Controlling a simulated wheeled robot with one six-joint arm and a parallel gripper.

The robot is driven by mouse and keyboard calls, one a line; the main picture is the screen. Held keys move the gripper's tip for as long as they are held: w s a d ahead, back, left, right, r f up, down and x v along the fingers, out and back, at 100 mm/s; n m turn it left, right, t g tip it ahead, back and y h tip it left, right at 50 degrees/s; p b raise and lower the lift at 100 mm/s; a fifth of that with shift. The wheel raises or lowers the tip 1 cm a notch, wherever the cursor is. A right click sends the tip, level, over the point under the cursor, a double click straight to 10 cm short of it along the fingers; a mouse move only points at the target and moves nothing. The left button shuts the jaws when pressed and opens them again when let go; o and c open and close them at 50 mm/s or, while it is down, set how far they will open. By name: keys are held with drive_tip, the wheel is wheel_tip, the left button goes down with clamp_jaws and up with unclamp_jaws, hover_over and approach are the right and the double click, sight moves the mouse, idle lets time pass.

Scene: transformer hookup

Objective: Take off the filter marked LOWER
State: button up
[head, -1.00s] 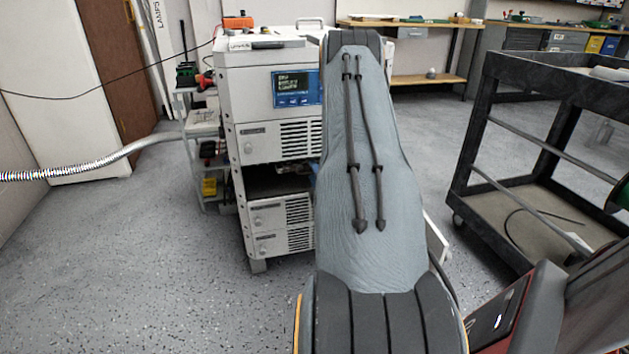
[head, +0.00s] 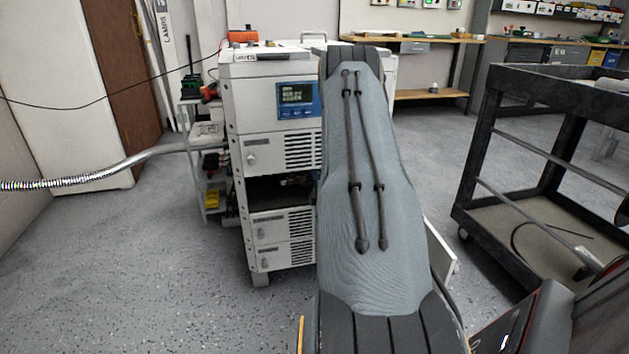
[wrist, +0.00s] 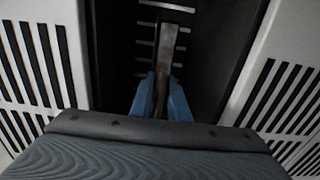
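In the head view a white rack cabinet (head: 270,130) has a vented upper panel, a dark open bay (head: 280,190) and two stacked vented units (head: 284,228) below it. I cannot read the word LOWER on any part. My gripper (wrist: 161,85) shows in the wrist view as two blue fingers pointing into a dark gap between two white vented panels. A grey-brown metal strip (wrist: 166,55) runs between the fingertips and beyond. I cannot tell whether the fingers touch it. In the head view my arm hides the gripper and the cabinet's right side.
A black cart (head: 485,130) stands at the right. A small shelf (head: 207,165) is left of the cabinet, with a ribbed hose (head: 105,177) reaching towards it. Workbenches (head: 418,94) line the back wall. Open floor (head: 150,265) lies at front left.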

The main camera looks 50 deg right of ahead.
clamp_jaws()
drive_tip(key=p+v, duration=0.6)
drive_tip(key=v, duration=0.6)
drive_tip(key=shift+s+a, duration=0.25)
drive_tip(key=shift+s, duration=0.05)
idle(4.4)
drive_tip(key=shift+p+v, duration=1.5)
drive_tip(key=shift+v, duration=0.95)
